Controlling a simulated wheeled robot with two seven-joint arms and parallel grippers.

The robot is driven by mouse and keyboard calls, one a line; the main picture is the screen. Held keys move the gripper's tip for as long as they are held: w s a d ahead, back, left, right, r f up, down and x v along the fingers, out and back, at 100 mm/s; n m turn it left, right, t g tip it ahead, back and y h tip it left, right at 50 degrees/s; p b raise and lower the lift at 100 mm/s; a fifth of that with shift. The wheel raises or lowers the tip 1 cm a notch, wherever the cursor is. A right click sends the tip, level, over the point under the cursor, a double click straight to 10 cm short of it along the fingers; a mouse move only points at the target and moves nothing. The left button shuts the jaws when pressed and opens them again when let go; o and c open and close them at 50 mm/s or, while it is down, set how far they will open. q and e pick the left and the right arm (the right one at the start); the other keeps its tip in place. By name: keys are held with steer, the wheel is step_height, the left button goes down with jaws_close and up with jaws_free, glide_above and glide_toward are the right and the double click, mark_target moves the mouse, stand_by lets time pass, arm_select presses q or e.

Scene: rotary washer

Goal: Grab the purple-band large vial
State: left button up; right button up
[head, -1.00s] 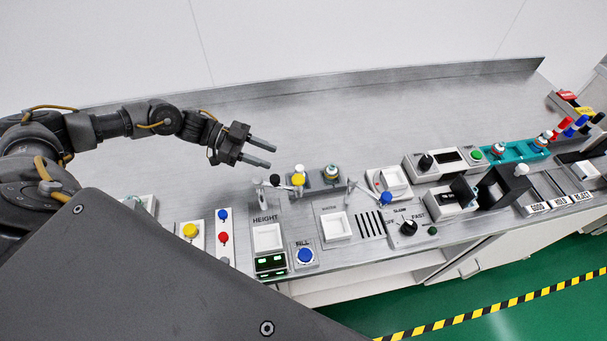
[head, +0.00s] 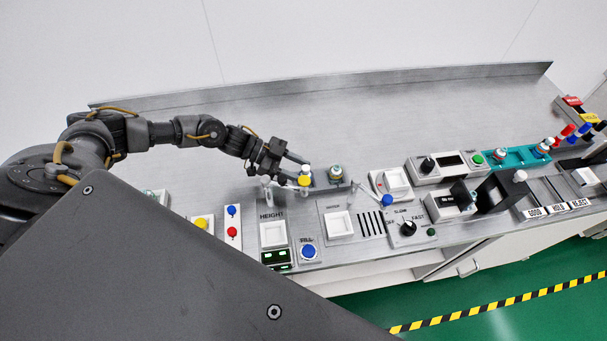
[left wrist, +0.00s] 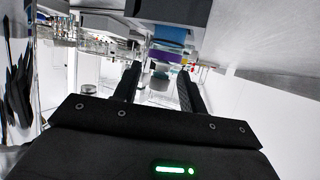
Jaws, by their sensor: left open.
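My left gripper (head: 302,173) reaches in from the left over the counter, at the small station behind the HEIGHT panel. In the left wrist view its two dark fingers (left wrist: 158,84) are apart. A vial with a purple band (left wrist: 164,56) shows between and just beyond them, with a blue part beside the band. I cannot tell whether a finger touches it. In the head view the purple band cannot be made out; a white-topped item with a yellow part (head: 304,180) is at the fingertips. My right gripper is not in view.
Another capped vial (head: 336,173) stands just right of the gripper. A white dial device (head: 391,182), a teal rack (head: 515,158) and a black-knobbed control box (head: 437,164) stand further right. The back of the steel counter (head: 350,115) is clear.

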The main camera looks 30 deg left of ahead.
arm_select(q)
steer(key=shift+x, duration=1.2)
jaws_close()
